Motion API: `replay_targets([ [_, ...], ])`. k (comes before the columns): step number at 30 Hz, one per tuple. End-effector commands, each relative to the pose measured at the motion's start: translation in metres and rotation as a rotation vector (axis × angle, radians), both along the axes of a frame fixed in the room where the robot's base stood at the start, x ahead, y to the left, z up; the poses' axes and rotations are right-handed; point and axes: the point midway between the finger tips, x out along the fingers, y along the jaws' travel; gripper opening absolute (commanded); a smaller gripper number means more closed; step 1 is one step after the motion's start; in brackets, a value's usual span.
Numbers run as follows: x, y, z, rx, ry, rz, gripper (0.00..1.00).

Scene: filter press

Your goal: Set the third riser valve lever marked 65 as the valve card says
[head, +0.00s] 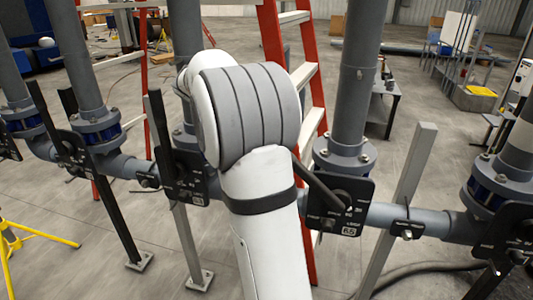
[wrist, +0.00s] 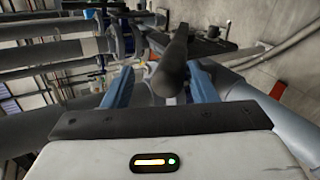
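The lever marked 65 is a dark bar that shows in the head view (head: 318,188), slanting up-left from its pivot on a black valve plate (head: 348,228) bearing the 65 label. Its upper end goes behind my arm. In the wrist view a thick dark bar (wrist: 172,70), seen nearly end-on, lies between the two blue fingers of my gripper (wrist: 160,72). The fingers stand apart, with a clear gap on the left of the bar and a narrower one on the right. My gripper is hidden behind my arm in the head view. I cannot make out a valve card.
Other riser valves with black plates stand to the left (head: 185,180) and right (head: 508,235) along the grey pipe (head: 425,218). A red ladder (head: 308,110) stands behind my arm. A grey post (head: 405,190) rises right of the 65 plate. A yellow stand (head: 35,235) is at far left.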

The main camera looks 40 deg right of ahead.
Motion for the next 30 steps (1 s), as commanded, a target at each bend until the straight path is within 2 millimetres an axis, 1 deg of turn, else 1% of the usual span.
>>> replay_targets([
  [3, 0.0, 0.0, 0.02, -0.003, -0.002, 0.0, 0.51],
  [6, 0.0, 0.0, 0.029, -0.003, -0.002, 0.0, 0.51],
  [9, 0.0, 0.0, 0.032, -0.001, -0.001, -0.001, 0.51],
  [20, 0.0, 0.0, 0.034, -0.001, -0.001, -0.002, 0.51],
  [30, -0.001, 0.006, 0.049, -0.001, 0.0, -0.003, 0.51],
])
